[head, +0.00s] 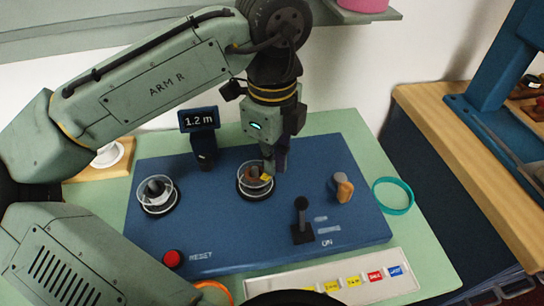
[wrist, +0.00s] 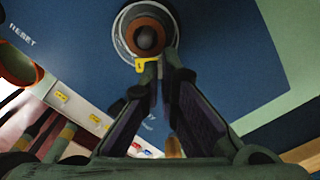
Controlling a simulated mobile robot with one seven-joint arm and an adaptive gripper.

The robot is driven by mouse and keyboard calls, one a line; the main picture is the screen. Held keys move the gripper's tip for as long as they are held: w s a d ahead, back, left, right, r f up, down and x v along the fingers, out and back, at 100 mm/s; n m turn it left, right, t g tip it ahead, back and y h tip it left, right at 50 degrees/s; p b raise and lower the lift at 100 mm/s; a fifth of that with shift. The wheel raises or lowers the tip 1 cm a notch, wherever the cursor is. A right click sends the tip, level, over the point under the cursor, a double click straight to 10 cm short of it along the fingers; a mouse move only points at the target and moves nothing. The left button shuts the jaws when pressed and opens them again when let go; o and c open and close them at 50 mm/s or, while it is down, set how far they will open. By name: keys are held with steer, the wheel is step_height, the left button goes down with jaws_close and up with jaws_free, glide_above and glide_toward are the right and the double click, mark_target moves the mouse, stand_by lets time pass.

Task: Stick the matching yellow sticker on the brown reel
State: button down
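The brown reel (head: 251,172) sits on the right one of two round spindles on the blue panel. In the wrist view the brown reel (wrist: 131,36) is a ring around a dark post. A small yellow sticker (head: 266,177) is at the near right edge of the reel. The yellow sticker (wrist: 144,67) also shows in the wrist view, at my fingertips and against the reel's rim. My gripper (head: 273,166) points down over that rim. Its fingers are nearly together at the tips and appear shut on the sticker. Whether the sticker is stuck down cannot be told.
A white strip (head: 413,284) at the front holds several yellow, red and blue stickers. A grey reel (head: 155,190) is on the left spindle. A black lever (head: 302,222), an orange-brown knob (head: 343,188), a red button (head: 172,258) and a display (head: 199,120) stand around.

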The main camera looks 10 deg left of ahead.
steer(key=shift+f, duration=0.45)
stand_by(2.0)
steer(key=c, duration=2.3)
jaws_free()
steer(key=o, duration=0.6)
step_height(320, 180, up, 7)
steer(key=p, duration=0.7)
steer(key=shift+r+p, duration=0.1)
steer(key=shift+p, duration=0.25)
